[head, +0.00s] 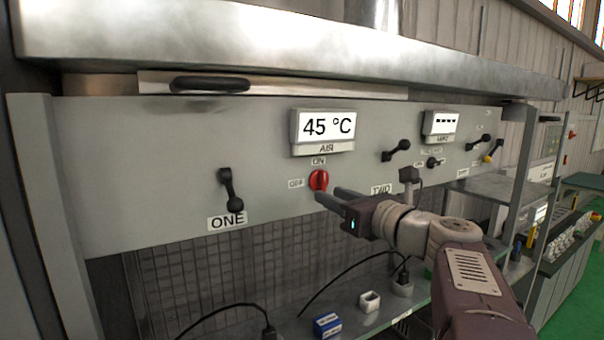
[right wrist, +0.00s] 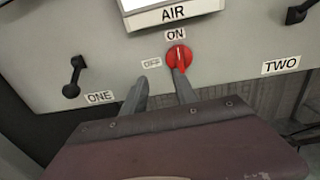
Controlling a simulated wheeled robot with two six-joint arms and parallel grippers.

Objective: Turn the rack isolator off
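The red rotary knob (head: 318,180) is on the grey panel below the "45 °C" display, with ON above it and OFF to its left. It also shows in the right wrist view (right wrist: 179,56), where its grip stands upright, toward ON. My right gripper (head: 327,194) is just below and beside the knob, with its fingers apart and nothing between them. In the right wrist view, the right gripper's (right wrist: 160,75) right finger overlaps the knob's lower edge; I cannot tell whether they touch. The left finger is below the OFF label. My left gripper is not in view.
A black lever handle (head: 230,190) is above the ONE label at left; another black handle (head: 396,150) is to the right. A metal hood (head: 250,40) overhangs the panel. A blue box (head: 327,324) and a white one (head: 369,301) stand on the shelf below.

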